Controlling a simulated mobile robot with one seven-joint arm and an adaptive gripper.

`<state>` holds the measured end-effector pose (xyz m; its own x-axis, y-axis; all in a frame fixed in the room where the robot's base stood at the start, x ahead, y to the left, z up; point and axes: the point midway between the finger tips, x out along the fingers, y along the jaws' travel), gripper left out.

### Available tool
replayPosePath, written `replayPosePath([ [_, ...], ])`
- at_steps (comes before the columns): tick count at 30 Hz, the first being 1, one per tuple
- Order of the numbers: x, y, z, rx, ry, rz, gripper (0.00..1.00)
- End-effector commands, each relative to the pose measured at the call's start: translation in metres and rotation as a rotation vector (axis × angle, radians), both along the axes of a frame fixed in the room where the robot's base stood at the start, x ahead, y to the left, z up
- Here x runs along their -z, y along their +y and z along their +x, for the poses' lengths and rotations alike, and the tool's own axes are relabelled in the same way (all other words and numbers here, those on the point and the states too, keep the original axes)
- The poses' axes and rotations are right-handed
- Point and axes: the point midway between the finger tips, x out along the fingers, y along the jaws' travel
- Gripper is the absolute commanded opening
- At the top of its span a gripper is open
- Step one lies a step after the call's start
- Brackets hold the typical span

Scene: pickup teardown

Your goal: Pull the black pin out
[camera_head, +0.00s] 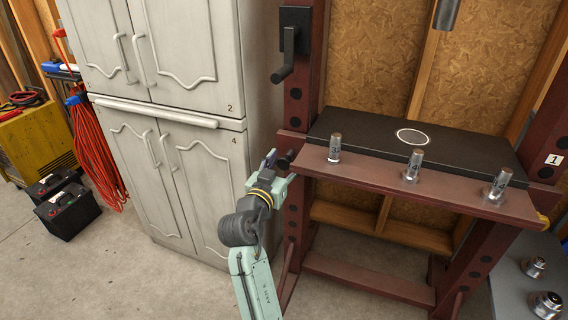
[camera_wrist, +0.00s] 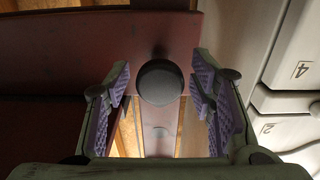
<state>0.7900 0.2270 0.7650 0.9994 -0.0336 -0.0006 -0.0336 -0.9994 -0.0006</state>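The black pin shows as a round dark knob (camera_wrist: 160,83) in the middle of the wrist view, standing out from a dark red steel beam. In the head view the pin (camera_head: 287,159) sits at the left end of the press table. My gripper (camera_wrist: 162,100) is open, with one purple-padded finger on each side of the knob and gaps between pads and knob. In the head view my gripper (camera_head: 274,160) is right beside the pin and partly covers it. The pin's shaft is hidden.
The red press frame (camera_head: 297,100) carries a black plate (camera_head: 450,145) and several metal cylinders (camera_head: 411,165) on its ledge. A white cabinet (camera_head: 190,190) stands close on the left. A grey table (camera_head: 520,285) is at the lower right. Concrete floor is clear in front.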

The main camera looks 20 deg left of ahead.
Motion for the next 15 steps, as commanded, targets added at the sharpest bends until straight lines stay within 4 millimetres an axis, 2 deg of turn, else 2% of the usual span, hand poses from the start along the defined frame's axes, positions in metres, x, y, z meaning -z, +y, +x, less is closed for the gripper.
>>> replayPosePath([
  [2,0.0,0.0001,-0.0002,0.0,0.0,0.0,0.42],
  [15,0.0,0.0004,-0.0004,-0.001,0.0,0.0,0.13],
])
